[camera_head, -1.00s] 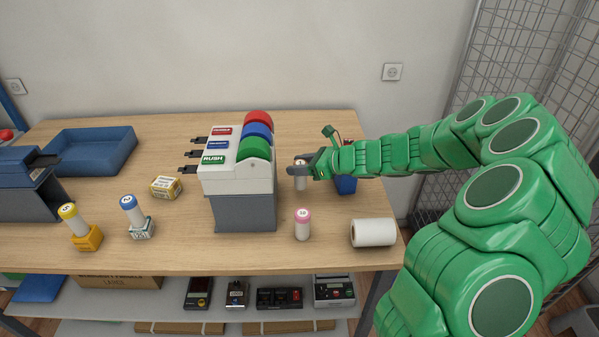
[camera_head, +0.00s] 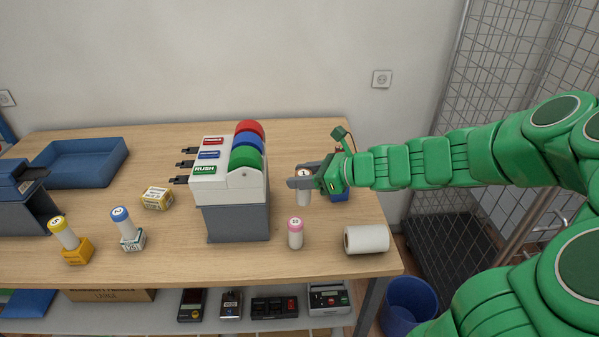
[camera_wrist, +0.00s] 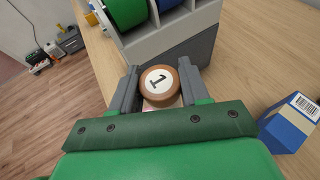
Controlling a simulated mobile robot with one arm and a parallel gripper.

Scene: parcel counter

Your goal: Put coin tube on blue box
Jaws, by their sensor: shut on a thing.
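A white coin tube with a brown cap marked 1 (camera_head: 303,188) is held upright between the fingers of my gripper (camera_head: 303,180). The brown cap (camera_wrist: 159,83) shows between both fingers in the wrist view. I cannot tell how far its bottom is above the counter. The blue box (camera_head: 340,195) stands just right of and behind my gripper, mostly hidden by it. In the wrist view the blue box (camera_wrist: 285,130) is at the right, apart from the tube, with a white barcode label.
A pink-capped tube (camera_head: 295,234) stands in front of my gripper, and a white paper roll (camera_head: 366,239) lies to its right. The stamp-roll dispenser (camera_head: 236,222) stands close on the left. Yellow (camera_head: 64,236) and blue-capped (camera_head: 126,226) tubes stand on small boxes farther left.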

